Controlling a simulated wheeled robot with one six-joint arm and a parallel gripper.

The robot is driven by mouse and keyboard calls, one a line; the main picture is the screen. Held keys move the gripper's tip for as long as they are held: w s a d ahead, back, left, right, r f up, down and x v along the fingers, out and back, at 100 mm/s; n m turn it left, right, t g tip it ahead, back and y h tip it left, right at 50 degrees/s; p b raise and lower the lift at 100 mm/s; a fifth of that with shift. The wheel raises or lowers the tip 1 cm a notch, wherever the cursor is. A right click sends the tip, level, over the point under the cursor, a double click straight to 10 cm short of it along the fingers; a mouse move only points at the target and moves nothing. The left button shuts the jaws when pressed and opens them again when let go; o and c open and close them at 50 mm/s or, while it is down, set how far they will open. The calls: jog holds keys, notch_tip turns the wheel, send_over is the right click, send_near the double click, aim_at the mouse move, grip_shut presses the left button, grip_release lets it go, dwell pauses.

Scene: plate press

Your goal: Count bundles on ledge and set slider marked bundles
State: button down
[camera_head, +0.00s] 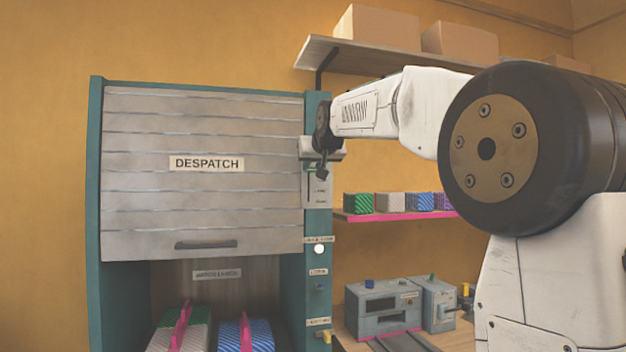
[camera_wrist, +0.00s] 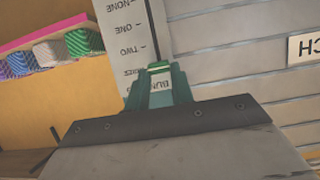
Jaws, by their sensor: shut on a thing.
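The bundles slider is on a pale scale plate (camera_head: 317,190) on the right post of the teal cabinet. My gripper (camera_head: 321,165) is at the top of this plate, shut on the green slider knob (camera_head: 310,166). In the wrist view the plate (camera_wrist: 122,40) appears upside down, with NONE, ONE and TWO readable along the slot. The knob (camera_wrist: 159,70) is past TWO, away from NONE; its exact mark is hidden. The pink-edged ledge (camera_head: 390,217) holds several striped bundles in a row: green (camera_head: 363,205), white (camera_head: 390,203), blue (camera_head: 420,202) and purple (camera_head: 441,202). My arm may cover its right end.
The grey DESPATCH shutter (camera_head: 200,215) is partly raised above strapped bundles (camera_head: 245,337) inside the cabinet. A white button (camera_head: 319,249) and smaller controls sit below the slider. A grey machine (camera_head: 383,308) stands at lower right. Boxes (camera_head: 375,27) rest on a high shelf.

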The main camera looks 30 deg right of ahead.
jog(key=shift+r, duration=0.35)
jog(key=c, duration=1.2)
grip_release()
jog(key=shift+f, duration=0.1)
jog(key=v, duration=0.7)
jog(key=shift+s, duration=0.4)
jog(key=shift+a, duration=0.15)
